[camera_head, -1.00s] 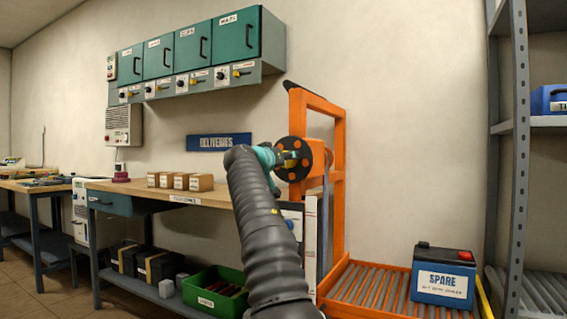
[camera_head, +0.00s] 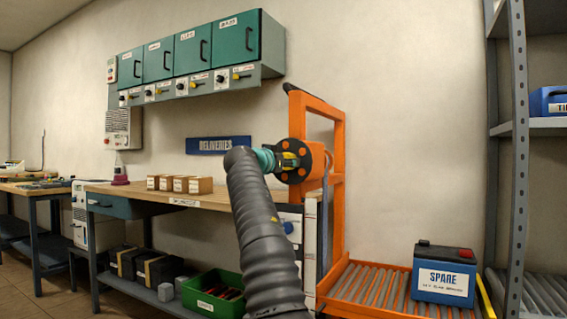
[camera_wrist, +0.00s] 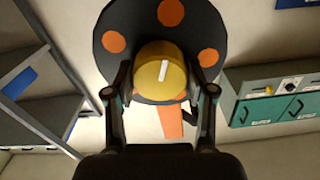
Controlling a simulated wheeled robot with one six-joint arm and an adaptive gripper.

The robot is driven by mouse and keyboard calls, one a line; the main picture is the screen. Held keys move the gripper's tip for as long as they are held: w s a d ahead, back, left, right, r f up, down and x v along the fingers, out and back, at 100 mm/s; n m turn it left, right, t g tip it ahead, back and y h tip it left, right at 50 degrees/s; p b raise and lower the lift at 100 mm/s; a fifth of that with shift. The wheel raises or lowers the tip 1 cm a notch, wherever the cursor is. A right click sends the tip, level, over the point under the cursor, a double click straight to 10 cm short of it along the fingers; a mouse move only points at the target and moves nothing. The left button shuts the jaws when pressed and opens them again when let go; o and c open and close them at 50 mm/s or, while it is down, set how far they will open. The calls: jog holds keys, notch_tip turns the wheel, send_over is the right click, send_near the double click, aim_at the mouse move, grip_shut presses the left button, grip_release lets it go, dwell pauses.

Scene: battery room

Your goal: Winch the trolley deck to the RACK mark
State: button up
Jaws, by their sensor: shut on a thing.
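The orange trolley (camera_head: 340,200) stands against the wall right of the bench. Its winch wheel, a black disc with orange spots (camera_head: 317,158), sits high on the frame facing left. The roller deck (camera_head: 345,283) with its orange rim is low, in front of the frame. My gripper (camera_head: 288,161) is at the wheel. In the wrist view its fingers are shut on a yellow knob (camera_wrist: 160,72) with a white line, on the black wheel (camera_wrist: 118,22). A white strip (camera_head: 311,240) runs up the trolley's left side. I cannot read a RACK mark.
A blue SPARE battery (camera_head: 443,275) sits on the deck's right part. A grey shelf rack (camera_head: 518,150) stands at the right. The bench (camera_head: 215,199) with small boxes and a green crate (camera_head: 205,305) below it is at left. Green cabinets (camera_head: 187,50) hang above.

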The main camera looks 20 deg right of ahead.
jog(key=shift+d+f, duration=0.1)
jog(key=o, duration=1.2)
jog(key=shift+d, duration=0.15)
jog(key=shift+c, duration=0.2)
jog(key=shift+a, duration=0.2)
jog(key=shift+s, duration=0.1)
jog(key=v, duration=1.2)
